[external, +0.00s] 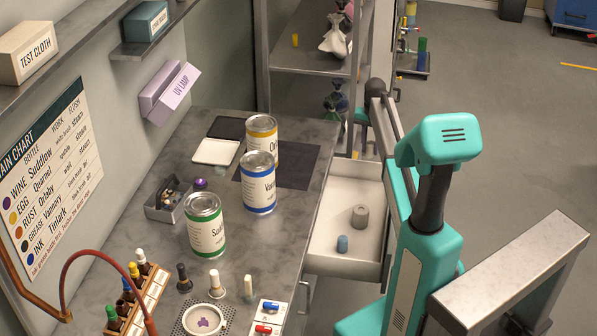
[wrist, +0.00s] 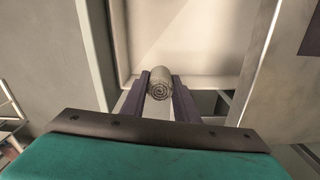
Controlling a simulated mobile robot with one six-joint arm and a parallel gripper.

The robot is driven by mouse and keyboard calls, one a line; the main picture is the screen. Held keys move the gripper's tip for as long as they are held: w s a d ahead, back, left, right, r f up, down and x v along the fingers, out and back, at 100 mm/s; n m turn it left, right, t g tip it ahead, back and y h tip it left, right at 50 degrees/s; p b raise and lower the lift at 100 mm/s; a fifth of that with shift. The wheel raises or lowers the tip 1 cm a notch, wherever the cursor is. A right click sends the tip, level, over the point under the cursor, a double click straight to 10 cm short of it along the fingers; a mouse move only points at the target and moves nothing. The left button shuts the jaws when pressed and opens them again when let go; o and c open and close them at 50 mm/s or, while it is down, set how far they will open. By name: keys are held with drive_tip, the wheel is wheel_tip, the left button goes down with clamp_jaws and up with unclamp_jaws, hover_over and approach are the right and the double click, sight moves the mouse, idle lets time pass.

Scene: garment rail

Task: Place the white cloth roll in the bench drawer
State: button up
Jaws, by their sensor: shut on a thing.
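In the wrist view, my gripper (wrist: 160,95) is shut on a pale cloth roll (wrist: 160,77), with one dark finger on each side. The roll's spiral end faces the camera. The roll shows over the pale inside of the open bench drawer (wrist: 215,45); I cannot tell its height above the drawer floor. In the external view the drawer (external: 328,262) is pulled out at the bench's right side. My gripper and the held roll cannot be made out there, where my teal arm covers part of the view.
A grey roll-like piece (external: 360,216) and a small blue cylinder (external: 343,244) stand in the drawer. The bench top (external: 165,215) holds several things, among them labelled cans (external: 258,185) and a grey tray (external: 160,212). Open shelves (external: 312,62) stand behind the drawer.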

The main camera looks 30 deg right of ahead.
drive_tip(key=m+b, duration=0.1)
drive_tip(key=b, duration=0.3)
hover_over(371, 194)
wheel_tip(371, 194, down, 6)
drive_tip(key=shift+w, duration=0.1)
drive_tip(key=shift+f, duration=0.1)
drive_tip(key=shift+f, duration=3.05)
drive_tip(key=shift+f, duration=1.9)
drive_tip(key=shift+f, duration=0.1)
drive_tip(key=o, duration=1)
